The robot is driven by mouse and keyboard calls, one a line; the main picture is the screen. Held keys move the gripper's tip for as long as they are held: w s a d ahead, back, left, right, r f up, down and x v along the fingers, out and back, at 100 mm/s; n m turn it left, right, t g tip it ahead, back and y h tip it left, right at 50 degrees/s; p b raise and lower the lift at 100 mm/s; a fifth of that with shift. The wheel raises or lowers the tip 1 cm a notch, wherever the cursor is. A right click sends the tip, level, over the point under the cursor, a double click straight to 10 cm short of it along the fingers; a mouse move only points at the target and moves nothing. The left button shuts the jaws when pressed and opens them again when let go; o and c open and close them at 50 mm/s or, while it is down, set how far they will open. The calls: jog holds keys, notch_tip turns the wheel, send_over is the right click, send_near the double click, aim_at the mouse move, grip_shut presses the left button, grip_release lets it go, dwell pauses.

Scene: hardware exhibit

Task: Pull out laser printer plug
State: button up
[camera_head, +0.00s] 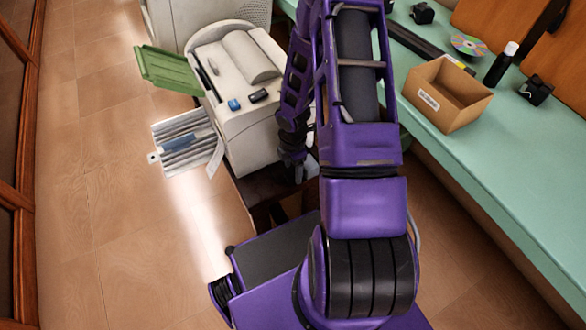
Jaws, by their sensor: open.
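The laser printer (244,118) is an off-white machine standing left of my arm, with an open green flap (168,70) at its left. A drawer with grey strips (183,143) juts out at its front left. A small blue piece and a black piece lie on its top. My purple arm covers the area to its right. My gripper (294,166) is dark, points down close to the printer's right side and is open. I see nothing between the fingers. I cannot make out the plug or its socket; my arm may hide them.
A green bench (470,130) runs along the right with an open cardboard box (446,94), a disc (468,45), a black bottle (501,64) and small black devices. Another pale machine (205,18) stands behind the printer. The tiled floor (110,200) at left is clear.

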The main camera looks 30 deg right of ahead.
jog(key=shift+c, duration=0.3)
grip_shut()
dwell(1.1)
